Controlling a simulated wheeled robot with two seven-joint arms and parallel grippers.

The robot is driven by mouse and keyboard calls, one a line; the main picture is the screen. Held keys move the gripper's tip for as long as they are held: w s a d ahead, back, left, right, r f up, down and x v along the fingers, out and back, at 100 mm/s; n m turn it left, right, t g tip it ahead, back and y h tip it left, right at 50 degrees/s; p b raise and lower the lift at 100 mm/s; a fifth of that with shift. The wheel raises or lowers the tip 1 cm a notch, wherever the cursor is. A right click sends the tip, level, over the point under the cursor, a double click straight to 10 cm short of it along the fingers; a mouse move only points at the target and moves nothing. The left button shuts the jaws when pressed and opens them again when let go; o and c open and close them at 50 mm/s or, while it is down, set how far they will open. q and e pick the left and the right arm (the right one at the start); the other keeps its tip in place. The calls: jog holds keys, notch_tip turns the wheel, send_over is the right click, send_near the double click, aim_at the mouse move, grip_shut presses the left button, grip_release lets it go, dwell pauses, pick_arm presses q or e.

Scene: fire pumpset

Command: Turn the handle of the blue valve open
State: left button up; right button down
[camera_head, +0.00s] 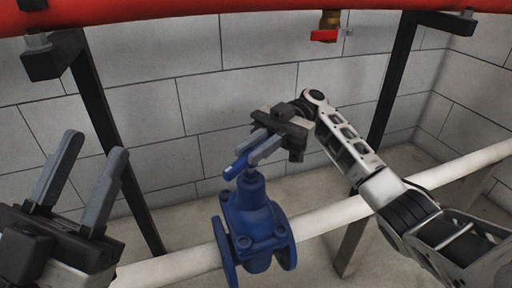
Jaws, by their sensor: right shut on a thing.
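The blue valve (257,222) stands on the white pipe, low in the middle of the head view. Its blue handle (235,168) sits at the top of the valve's stem. My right gripper (250,157) reaches in from the right and is shut on the handle, its fingers covering part of it. My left gripper (92,172) is at the lower left with its two fingers apart and pointing up. It is open, empty and apart from the valve.
Dark support posts (110,130) stand left and right before a grey block wall (215,95).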

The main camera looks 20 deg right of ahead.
jog(key=shift+a+n+g+h, duration=0.1)
jog(key=shift+n+g+h, duration=0.2)
jog(key=shift+n+g, duration=0.15)
jog(key=c, duration=1.4)
grip_release()
